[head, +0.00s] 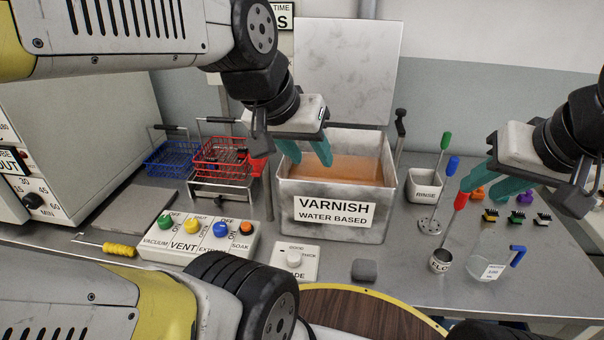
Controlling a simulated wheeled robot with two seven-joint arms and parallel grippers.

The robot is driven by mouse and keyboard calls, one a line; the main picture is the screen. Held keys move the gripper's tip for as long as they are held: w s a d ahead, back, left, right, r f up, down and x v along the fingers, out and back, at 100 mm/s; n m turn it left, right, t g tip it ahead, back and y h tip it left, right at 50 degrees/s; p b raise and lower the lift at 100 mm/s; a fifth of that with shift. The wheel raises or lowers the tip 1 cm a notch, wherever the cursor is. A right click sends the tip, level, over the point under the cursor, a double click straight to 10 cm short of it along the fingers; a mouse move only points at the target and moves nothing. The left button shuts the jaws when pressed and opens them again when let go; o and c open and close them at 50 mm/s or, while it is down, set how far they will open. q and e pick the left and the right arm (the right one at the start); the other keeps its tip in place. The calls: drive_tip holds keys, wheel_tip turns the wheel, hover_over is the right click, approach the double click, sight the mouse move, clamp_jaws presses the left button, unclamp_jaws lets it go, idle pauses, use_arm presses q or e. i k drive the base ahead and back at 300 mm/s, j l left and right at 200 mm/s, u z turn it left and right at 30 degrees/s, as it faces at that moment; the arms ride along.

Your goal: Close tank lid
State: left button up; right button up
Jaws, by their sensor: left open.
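The varnish tank (290,205) is a grey metal box labelled "VARNISH WATER BASED", with orange-brown liquid (350,168) visible inside. Its lid (345,70) is a pale flat panel standing upright at the tank's back edge, so the tank is open. My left gripper (308,155) is open and empty. In the picture it overlaps the left part of the tank opening, with its teal fingers pointing down; its exact height is unclear. It covers the lid's lower left corner. My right gripper (528,188) is at the right, away from the tank, and its jaw gap is unclear.
Blue (170,157) and red (222,155) wire baskets stand left of the tank. A rinse cup (423,188), handled tools, a glass beaker (485,258) and several small connectors are at the right. A switch box (200,240) sits in front. A dark post (400,125) stands beside the tank's back right.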

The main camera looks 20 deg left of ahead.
sight(352, 63)
drive_tip(key=j+u, duration=0.15)
drive_tip(key=u, duration=0.2)
drive_tip(key=l+z, duration=0.2)
drive_tip(key=l, duration=0.35)
drive_tip(key=i+l+z, duration=0.2)
drive_tip(key=l, duration=0.3)
drive_tip(key=l+z, duration=0.2)
drive_tip(key=l, duration=0.35)
